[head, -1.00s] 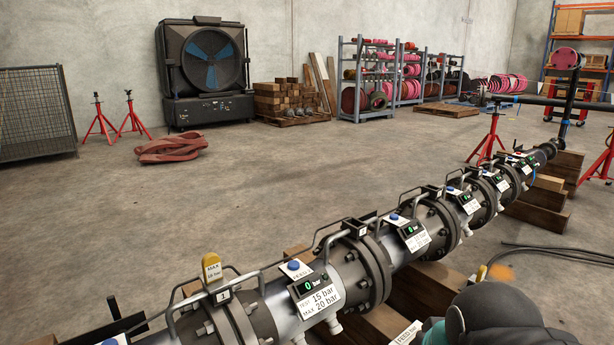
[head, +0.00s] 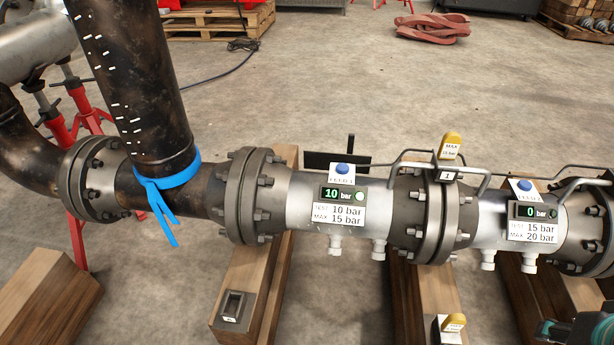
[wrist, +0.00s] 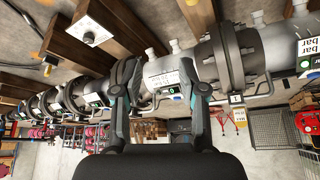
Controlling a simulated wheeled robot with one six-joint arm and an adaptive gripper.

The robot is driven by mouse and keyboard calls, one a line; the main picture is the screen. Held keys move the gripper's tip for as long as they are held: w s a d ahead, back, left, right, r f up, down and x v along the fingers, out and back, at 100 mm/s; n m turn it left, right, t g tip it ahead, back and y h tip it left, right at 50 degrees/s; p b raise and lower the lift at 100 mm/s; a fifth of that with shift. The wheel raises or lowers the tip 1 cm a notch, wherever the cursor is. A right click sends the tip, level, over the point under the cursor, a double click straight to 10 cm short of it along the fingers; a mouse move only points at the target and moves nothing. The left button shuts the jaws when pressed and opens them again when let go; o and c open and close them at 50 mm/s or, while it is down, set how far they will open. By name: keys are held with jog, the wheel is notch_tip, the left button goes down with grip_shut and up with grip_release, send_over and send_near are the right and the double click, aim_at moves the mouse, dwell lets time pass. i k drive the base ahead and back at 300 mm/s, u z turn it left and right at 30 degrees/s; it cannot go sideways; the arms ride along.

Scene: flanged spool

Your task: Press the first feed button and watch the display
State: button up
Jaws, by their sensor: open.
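The first feed button (head: 342,169) is a blue cap on a white label, on top of the left silver spool section (head: 300,196). The display (head: 337,193) below it reads 10 bar in green, with a pale green lamp beside it. The plate under it says TEST 10 bar, MAX 15 bar. The section to the right has its own blue button (head: 524,185) and a display (head: 531,212) reading 0 bar. My gripper (wrist: 158,92) is open and empty in the wrist view, its fingers in front of the pipe; contact cannot be told. Only part of my arm shows at the head view's lower right.
A yellow tag (head: 452,145) marked MAX stands on the flange clamp numbered 1. A blue strap (head: 170,182) wraps the dark upright pipe's base. Wooden beams (head: 260,260) lie under the pipe run. Open concrete floor (head: 300,75) lies behind the pipe.

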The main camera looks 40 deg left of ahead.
aim_at(343, 169)
jog(key=u, duration=1.4)
